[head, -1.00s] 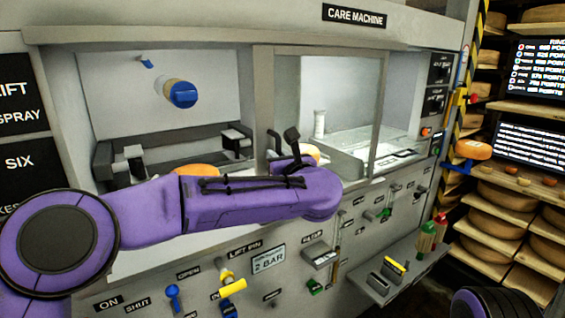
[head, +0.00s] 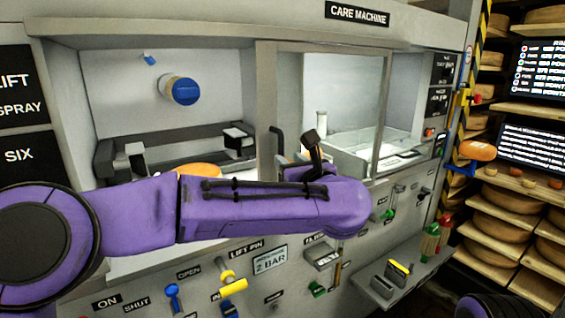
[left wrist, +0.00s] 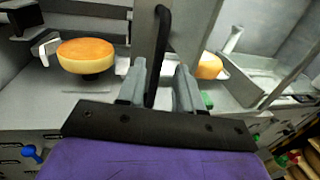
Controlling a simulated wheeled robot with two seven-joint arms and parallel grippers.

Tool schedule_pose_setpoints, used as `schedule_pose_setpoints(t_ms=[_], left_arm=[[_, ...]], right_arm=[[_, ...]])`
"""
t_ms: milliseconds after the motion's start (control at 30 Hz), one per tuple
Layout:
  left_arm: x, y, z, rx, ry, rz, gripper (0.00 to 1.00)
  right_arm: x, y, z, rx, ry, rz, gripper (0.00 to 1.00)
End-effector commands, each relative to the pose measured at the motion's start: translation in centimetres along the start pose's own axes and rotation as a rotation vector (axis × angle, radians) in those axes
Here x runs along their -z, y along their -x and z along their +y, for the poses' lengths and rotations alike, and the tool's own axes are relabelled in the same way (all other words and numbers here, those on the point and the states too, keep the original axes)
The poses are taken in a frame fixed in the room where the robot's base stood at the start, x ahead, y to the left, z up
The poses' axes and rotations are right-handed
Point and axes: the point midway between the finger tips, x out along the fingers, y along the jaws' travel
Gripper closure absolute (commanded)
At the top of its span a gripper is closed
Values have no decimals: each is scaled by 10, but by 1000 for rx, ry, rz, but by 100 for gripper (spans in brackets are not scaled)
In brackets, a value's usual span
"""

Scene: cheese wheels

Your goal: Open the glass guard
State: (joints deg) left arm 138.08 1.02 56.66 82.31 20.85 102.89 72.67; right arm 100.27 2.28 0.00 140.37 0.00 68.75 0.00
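The glass guard (head: 345,95) is a clear pane in a grey frame across the right bay of the care machine. A black upright bar handle (head: 276,140) stands at its left frame post; the handle also shows in the left wrist view (left wrist: 163,35). My left gripper (head: 284,159) is at the handle, partly hidden by its own wrist. In the left wrist view my left gripper (left wrist: 160,72) has one grey finger on each side of the handle, with gaps showing. My right gripper is out of view.
An orange cheese wheel (left wrist: 85,55) sits in the left bay, and another (left wrist: 208,66) shows behind the frame post. Levers and knobs, such as a blue one (head: 173,291), cover the panel below. Shelves of cheese wheels (head: 505,195) stand at right.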

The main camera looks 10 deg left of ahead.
Motion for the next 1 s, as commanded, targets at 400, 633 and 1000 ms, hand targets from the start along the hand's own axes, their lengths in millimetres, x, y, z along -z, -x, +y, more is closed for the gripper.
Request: schedule_pose_setpoints(t_ms=[400, 633, 1000], left_arm=[[0, 46, 0, -1, 0, 1, 65], [0, 46, -1, 4, -43, -1, 65], [212, 29, 10, 365, -1539, -212, 65]], right_arm=[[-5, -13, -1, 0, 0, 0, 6], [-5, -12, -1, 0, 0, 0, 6], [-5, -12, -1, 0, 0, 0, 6]])
